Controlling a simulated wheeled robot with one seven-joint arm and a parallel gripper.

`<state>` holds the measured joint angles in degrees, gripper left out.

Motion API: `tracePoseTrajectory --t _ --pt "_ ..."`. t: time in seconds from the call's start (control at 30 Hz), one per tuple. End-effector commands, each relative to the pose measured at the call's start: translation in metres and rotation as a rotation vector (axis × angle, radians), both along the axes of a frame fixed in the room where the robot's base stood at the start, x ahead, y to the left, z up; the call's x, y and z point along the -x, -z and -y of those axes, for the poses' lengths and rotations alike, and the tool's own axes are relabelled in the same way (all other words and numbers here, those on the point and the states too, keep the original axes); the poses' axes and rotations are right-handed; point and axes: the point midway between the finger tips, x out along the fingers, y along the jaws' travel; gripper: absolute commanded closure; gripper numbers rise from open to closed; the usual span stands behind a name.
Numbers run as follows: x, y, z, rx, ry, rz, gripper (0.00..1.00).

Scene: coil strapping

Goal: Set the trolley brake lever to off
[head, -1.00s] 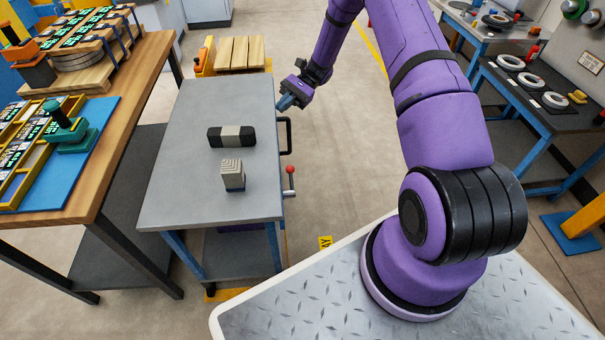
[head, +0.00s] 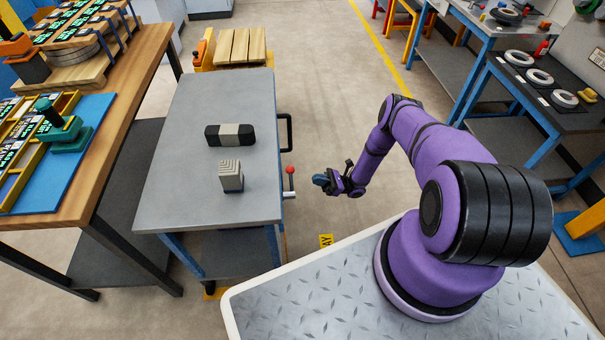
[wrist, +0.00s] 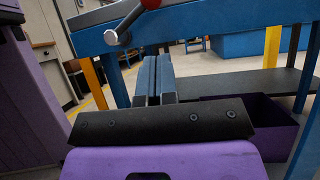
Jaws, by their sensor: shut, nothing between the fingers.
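The trolley (head: 205,195) has a grey top and blue legs. Its brake lever (head: 291,182) is on the right side near the front corner, a metal arm with a red ball knob, standing upright in the head view. The lever's metal pivot and arm (wrist: 120,32) show at the top of the wrist view, with the red knob (wrist: 151,3) cut by the upper edge. My gripper (head: 320,180) is just right of the lever, apart from it. Its blue fingers (wrist: 154,78) are together and empty, below the lever in the wrist view.
A black handle (head: 287,132) sticks out from the trolley's right side behind the lever. A black-and-grey block (head: 230,135) and a small striped block (head: 231,176) stand on the trolley. A wooden workbench (head: 120,110) is at left.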

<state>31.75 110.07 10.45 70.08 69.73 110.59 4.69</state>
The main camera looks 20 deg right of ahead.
Motion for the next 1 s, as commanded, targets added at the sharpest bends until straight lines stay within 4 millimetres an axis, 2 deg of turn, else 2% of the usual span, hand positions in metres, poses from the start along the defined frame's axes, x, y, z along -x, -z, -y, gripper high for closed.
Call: tracePoseTrajectory --t 0.03,0.17,0.37,0.57,0.93,1.0 --pt "0.01 0.014 -0.003 -0.025 0.025 -0.017 1.0" --pt "0.024 0.034 -0.005 -0.067 0.07 -0.041 1.0" --pt "0.03 0.041 -0.009 -0.088 0.093 -0.051 1.0" --pt "0.023 0.027 -0.028 -0.088 0.09 -0.051 1.0" --pt "0.001 -0.012 -0.082 -0.087 0.088 -0.05 1.0" --pt "-0.001 -0.02 -0.086 -0.085 0.09 -0.049 1.0"
